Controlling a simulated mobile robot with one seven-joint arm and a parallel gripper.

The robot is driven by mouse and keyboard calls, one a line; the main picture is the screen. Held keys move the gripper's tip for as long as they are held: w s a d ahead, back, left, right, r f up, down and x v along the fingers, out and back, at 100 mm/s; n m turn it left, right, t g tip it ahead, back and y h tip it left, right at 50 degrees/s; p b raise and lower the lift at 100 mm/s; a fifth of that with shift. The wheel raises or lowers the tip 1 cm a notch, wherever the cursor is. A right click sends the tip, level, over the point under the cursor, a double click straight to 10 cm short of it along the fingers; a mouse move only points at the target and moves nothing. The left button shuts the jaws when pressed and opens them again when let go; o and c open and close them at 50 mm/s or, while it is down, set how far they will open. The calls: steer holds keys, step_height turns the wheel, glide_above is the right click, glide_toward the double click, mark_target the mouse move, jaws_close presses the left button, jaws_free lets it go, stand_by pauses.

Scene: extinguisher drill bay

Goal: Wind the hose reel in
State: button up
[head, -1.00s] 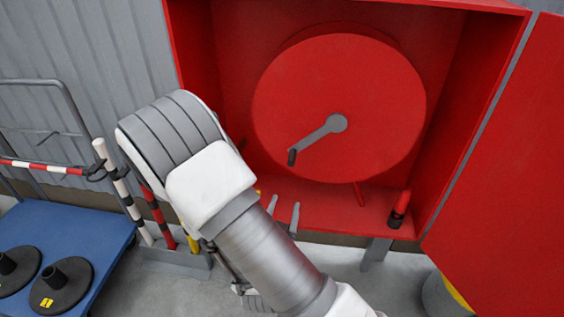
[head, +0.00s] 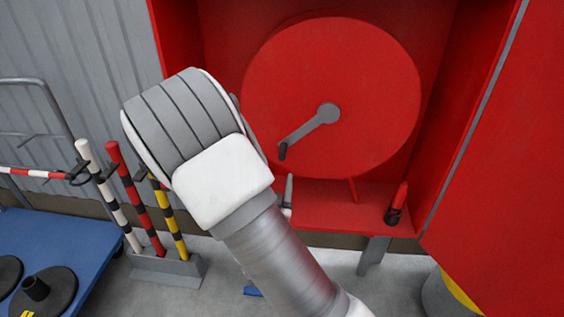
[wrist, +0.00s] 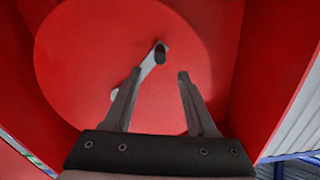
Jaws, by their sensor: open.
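The hose reel is a large red disc (head: 365,80) inside an open red cabinet. It also fills much of the wrist view (wrist: 80,50). A grey crank (head: 308,129) runs from the hub down-left to a dark handle (head: 283,151); the wrist view shows the crank (wrist: 150,66) and the handle (wrist: 161,48) end-on. My gripper (wrist: 161,72) is open and empty, its fingers pointing toward the reel. The handle lies just beyond the gap between the fingertips, apparently untouched. In the head view my arm hides most of the gripper; a grey finger shows below the handle.
The cabinet door (head: 520,170) stands open at the right. A red nozzle-like piece (head: 398,203) stands on the cabinet floor (head: 335,215). Striped posts (head: 140,200) in a grey base and a blue trolley (head: 75,245) are at the left.

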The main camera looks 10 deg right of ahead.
mark_target(282, 158)
steer(key=x, duration=0.9)
steer(key=shift+w, duration=0.25)
steer(key=shift+c, duration=0.4)
jaws_close()
stand_by(0.6)
